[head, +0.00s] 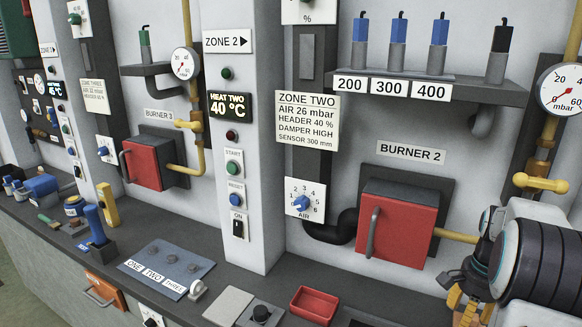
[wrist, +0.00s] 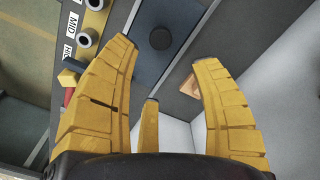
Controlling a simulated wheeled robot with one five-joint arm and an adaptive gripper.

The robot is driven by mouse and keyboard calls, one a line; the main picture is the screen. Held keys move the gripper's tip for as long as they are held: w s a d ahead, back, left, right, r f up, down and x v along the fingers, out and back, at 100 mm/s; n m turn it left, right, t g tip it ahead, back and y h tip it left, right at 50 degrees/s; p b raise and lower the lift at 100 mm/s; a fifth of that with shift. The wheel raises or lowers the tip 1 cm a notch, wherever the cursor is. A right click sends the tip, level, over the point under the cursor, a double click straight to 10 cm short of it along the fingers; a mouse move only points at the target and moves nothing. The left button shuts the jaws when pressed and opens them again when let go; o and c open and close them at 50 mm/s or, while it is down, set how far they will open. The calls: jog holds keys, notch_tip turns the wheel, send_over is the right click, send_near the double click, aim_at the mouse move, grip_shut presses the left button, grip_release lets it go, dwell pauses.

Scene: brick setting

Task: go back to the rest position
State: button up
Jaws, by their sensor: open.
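My gripper (wrist: 163,70) is open, its yellow segmented fingers spread in the wrist view, with nothing held between them. Below the fingers are a dark grey bench surface and a black round knob (wrist: 160,39). In the head view my gripper (head: 466,298) shows only partly, at the lower right beside my white and black arm. No marked rest place shows in either view.
A red tray (head: 314,305) and a black knob on a plate (head: 261,313) stand on the bench. A yellow valve handle (head: 541,183) and pipe are close to my arm. A wooden-coloured block (wrist: 190,87) lies near the right finger. A yellow labelled strip (wrist: 92,22) is at upper left.

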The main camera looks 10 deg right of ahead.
jog(key=s+a+f+n+g, duration=0.1)
jog(key=s+a+f+n, duration=0.2)
jog(key=s+a+n, duration=0.4)
jog(key=s+a+r+n+t, duration=0.2)
jog(key=s+a+r+n, duration=0.2)
jog(key=a, duration=0.5)
jog(key=s+a+r+n+t, duration=0.3)
jog(key=a+r, duration=0.3)
jog(key=a, duration=0.4)
jog(key=shift+s+a+n, duration=0.2)
jog(key=shift+s+n, duration=0.35)
jog(key=shift+n, duration=0.35)
